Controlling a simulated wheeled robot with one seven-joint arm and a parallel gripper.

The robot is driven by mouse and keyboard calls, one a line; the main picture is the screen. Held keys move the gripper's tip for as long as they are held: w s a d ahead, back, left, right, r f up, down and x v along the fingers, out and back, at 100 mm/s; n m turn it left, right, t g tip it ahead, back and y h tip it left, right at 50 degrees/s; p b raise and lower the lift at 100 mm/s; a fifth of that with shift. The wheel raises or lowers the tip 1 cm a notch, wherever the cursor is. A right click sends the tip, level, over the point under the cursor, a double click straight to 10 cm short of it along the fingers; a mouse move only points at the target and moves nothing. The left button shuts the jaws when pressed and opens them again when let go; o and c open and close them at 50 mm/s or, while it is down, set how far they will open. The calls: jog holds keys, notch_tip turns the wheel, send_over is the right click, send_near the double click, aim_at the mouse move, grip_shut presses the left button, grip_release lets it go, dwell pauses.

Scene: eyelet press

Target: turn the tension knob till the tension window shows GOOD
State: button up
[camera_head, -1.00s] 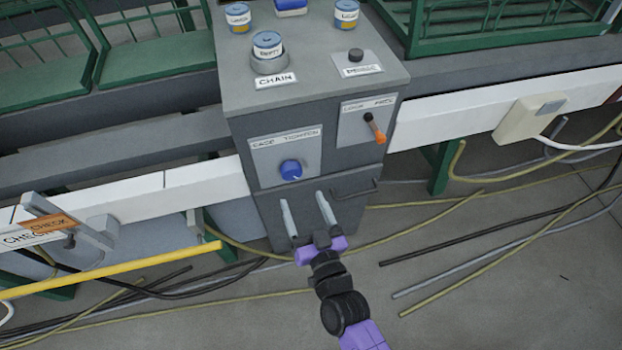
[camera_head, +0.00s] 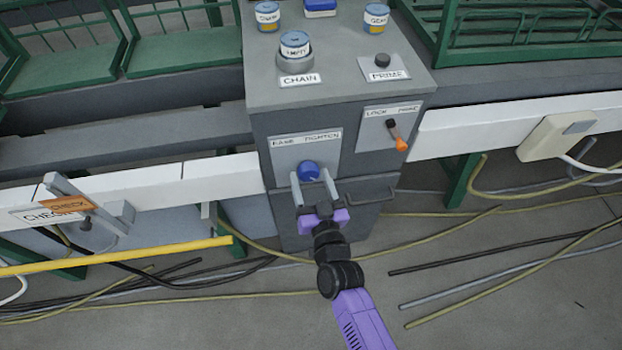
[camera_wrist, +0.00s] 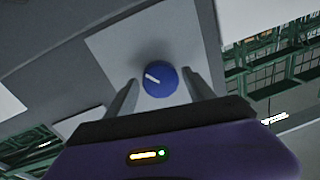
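The blue tension knob (camera_head: 309,172) sits on a light grey plate (camera_head: 306,146) on the front of the grey cabinet. In the wrist view the knob (camera_wrist: 160,79) carries a white pointer line slanting to the upper left. My gripper (camera_head: 312,178) is open, its two grey fingers apart just below and either side of the knob. The wrist view also shows the gripper (camera_wrist: 158,82) with the knob between the finger tips and gaps on both sides. I cannot make out a tension window or the word GOOD.
An orange-tipped lever (camera_head: 396,136) is to the knob's right, and a drawer handle (camera_head: 365,193) is below right. A black button (camera_head: 382,60) and several labelled cans stand on the cabinet top (camera_head: 335,75). A yellow bar (camera_head: 120,257) is at left; cables lie on the floor.

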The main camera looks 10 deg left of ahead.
jog(key=c, duration=1.1)
jog(key=shift+f+m, duration=0.1)
jog(key=shift+m, duration=0.3)
jog(key=m+b, duration=0.2)
jog(key=shift+m, duration=0.3)
jog(key=shift+m+t+b, duration=0.3)
jog(key=shift+m+b, duration=0.45)
jog(key=shift+m, duration=1.55)
jog(key=o, duration=1.4)
